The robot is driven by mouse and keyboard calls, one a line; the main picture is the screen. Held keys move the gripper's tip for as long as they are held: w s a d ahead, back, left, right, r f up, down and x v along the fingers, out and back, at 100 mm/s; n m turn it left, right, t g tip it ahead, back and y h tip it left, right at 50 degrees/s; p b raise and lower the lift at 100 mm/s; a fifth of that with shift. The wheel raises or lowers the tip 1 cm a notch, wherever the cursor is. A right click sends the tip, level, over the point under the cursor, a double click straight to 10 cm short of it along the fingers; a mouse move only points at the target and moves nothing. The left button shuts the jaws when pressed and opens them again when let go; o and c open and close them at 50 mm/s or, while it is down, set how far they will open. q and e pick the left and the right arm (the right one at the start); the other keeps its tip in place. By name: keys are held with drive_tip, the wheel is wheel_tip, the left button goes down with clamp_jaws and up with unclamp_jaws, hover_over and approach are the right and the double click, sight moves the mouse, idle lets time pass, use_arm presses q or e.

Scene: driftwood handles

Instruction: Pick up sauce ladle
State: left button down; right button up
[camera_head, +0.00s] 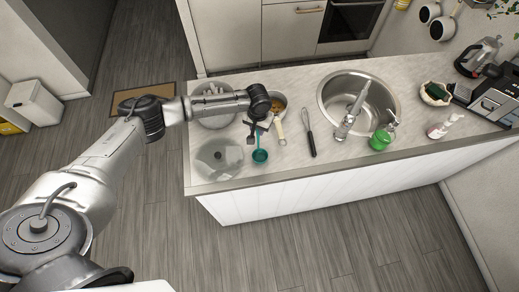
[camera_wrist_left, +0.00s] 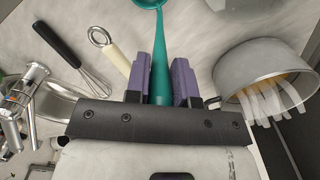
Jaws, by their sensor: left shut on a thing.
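The sauce ladle (camera_head: 260,156) is teal, with its round bowl over the near part of the counter and its handle running up to my left gripper (camera_head: 258,129). In the left wrist view the teal handle (camera_wrist_left: 160,62) passes between the two purple fingers of my left gripper (camera_wrist_left: 161,80), which is shut on it. The ladle's bowl is cut off at the top edge of that view. I cannot tell whether the bowl still touches the counter. My right gripper is in neither view.
A cream-handled utensil (camera_head: 279,126) and a whisk (camera_head: 309,133) lie to the right of the ladle. A clear glass piece (camera_head: 213,171) is close on the left. The sink (camera_head: 393,105) is farther right.

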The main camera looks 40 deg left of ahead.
use_arm(q)
drive_tip(key=shift+r, duration=0.5)
drive_tip(key=d+r+b, duration=0.3)
drive_tip(key=d+r, duration=0.7)
drive_tip(key=d, duration=0.1)
drive_tip(key=shift+w+d, duration=0.25)
drive_tip(key=shift+d, duration=0.1)
drive_tip(key=c, duration=1.6)
unclamp_jaws()
clamp_jaws()
